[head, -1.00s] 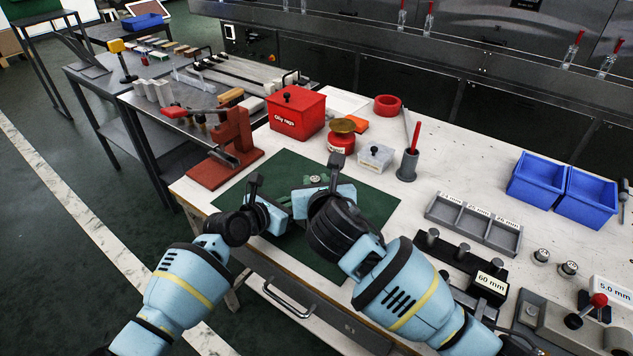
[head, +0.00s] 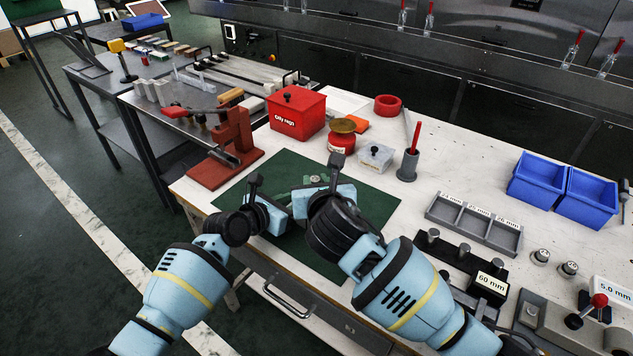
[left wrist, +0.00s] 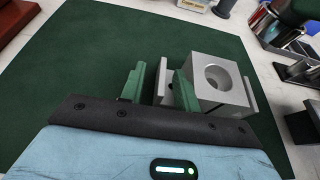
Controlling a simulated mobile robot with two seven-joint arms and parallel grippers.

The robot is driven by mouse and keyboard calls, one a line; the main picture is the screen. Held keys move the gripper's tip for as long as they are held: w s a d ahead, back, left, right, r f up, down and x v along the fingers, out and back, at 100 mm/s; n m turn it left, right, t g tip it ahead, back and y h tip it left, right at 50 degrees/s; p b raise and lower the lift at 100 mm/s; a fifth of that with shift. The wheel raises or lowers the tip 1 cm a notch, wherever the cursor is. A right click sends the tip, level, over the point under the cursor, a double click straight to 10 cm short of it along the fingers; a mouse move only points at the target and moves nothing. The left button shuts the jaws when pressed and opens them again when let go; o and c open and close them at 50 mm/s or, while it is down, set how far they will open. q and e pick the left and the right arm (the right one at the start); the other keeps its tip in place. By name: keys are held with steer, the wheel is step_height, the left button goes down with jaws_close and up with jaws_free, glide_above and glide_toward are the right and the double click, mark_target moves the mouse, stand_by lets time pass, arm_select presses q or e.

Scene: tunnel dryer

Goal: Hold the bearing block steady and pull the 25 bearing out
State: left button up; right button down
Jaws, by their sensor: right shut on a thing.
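The grey bearing block (left wrist: 222,82), with a round bore, shows at the right of the left wrist view, between upright grey plates. No bearing shows clearly in its bore. My left gripper (left wrist: 159,85) has its green fingers apart; its right finger stands close against the block's left side, partly covering the grey plate there. In the head view, the left gripper (head: 275,208) is low over the mat, its fingertips hidden. My right gripper (head: 318,182) is beside it, its green fingers shut on a small round light part that looks like the bearing (head: 316,179). The block is largely hidden there.
The green mat (head: 372,208) lies under both grippers. A red press (head: 232,140), red oily-rags box (head: 297,113) and grey tool cup (head: 407,165) stand behind. A compartment tray (head: 474,222), dark fixtures and two blue bins (head: 585,197) are to the right.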

arm_select(q)
steer(key=shift+s, duration=0.1)
steer(key=v, duration=1.2)
stand_by(0.4)
